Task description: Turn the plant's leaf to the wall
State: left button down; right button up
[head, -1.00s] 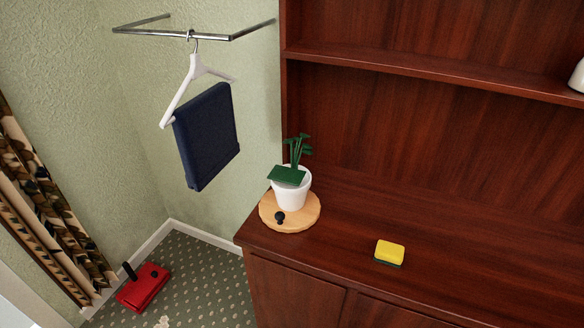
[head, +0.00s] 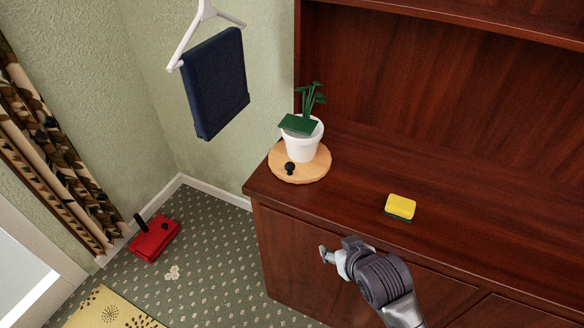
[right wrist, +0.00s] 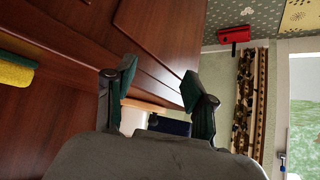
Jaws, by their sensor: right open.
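The plant stands in a white pot (head: 303,145) on a round wooden disc (head: 317,168) at the left end of the brown cabinet top. Its broad flat green leaf (head: 297,124) extends over the pot's front-left rim, and thin stems (head: 312,97) rise behind it. A black knob (head: 290,168) sits at the disc's front. My right gripper (head: 334,258) is in front of the cabinet, below and apart from the plant. In the right wrist view my right gripper (right wrist: 160,84) has its fingers apart with nothing held; the disc's pale edge (right wrist: 150,107) shows between them. My left gripper is not in view.
A yellow sponge (head: 400,206) lies on the cabinet top (head: 450,225), right of the plant. A navy cloth (head: 217,85) hangs on a white hanger to the left. A red object (head: 155,240) lies on the floor. The cabinet top between disc and sponge is clear.

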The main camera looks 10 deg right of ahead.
aim_at(290, 166)
jog(key=w+a+r+t+y, duration=0.2)
jog(key=w+a+r+t, duration=0.25)
jog(key=w+r, duration=0.65)
jog(key=shift+n, duration=0.4)
jog(key=x, duration=0.8)
jog(key=a+x, duration=0.1)
jog(key=x, duration=0.2)
jog(key=shift+w+a+f+p, duration=0.1)
jog(key=shift+w+f+p, duration=0.05)
jog(key=shift+f+p, duration=0.2)
jog(key=shift+g, duration=0.25)
grip_shut()
